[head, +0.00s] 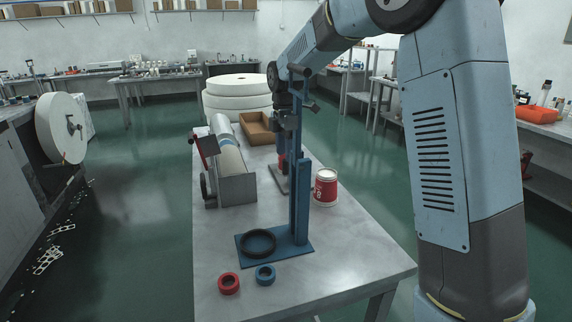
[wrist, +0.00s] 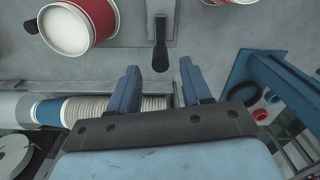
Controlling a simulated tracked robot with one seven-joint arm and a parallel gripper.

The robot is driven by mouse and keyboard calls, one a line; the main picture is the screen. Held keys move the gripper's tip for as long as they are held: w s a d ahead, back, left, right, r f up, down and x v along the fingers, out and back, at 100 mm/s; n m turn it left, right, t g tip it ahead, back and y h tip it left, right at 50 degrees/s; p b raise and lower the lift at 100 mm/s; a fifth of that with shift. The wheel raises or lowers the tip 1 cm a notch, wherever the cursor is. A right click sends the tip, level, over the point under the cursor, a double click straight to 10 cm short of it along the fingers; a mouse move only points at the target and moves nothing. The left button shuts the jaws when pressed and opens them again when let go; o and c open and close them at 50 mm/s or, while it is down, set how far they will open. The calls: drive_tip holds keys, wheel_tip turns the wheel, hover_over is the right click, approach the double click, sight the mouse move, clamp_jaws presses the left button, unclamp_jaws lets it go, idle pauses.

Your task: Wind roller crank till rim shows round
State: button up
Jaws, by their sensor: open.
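In the wrist view, a black crank handle (wrist: 160,42) on a grey plate (wrist: 120,34) lies ahead of my gripper (wrist: 158,67). My gripper is open and empty. Its two blue-grey fingers lie to the left and right of the handle's near end in the picture; I see no contact, and the depth between them is unclear. A red cup with a white face (wrist: 66,29) sits by the plate at upper left. In the head view, a red cup (head: 282,161) on the grey base (head: 279,182) is partly hidden behind the blue post. The rim's shape cannot be made out.
A blue stand (head: 301,215) with a black ring (head: 258,243) stands in front. A red ring (head: 229,283) and a blue ring (head: 265,275) lie near the table's front edge. Another red cup (head: 325,188) is right of the post. The cup trough (head: 236,189) is at left.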

sight(286, 173)
drive_tip(key=shift+f, duration=2.45)
drive_tip(key=shift+c, duration=0.2)
clamp_jaws()
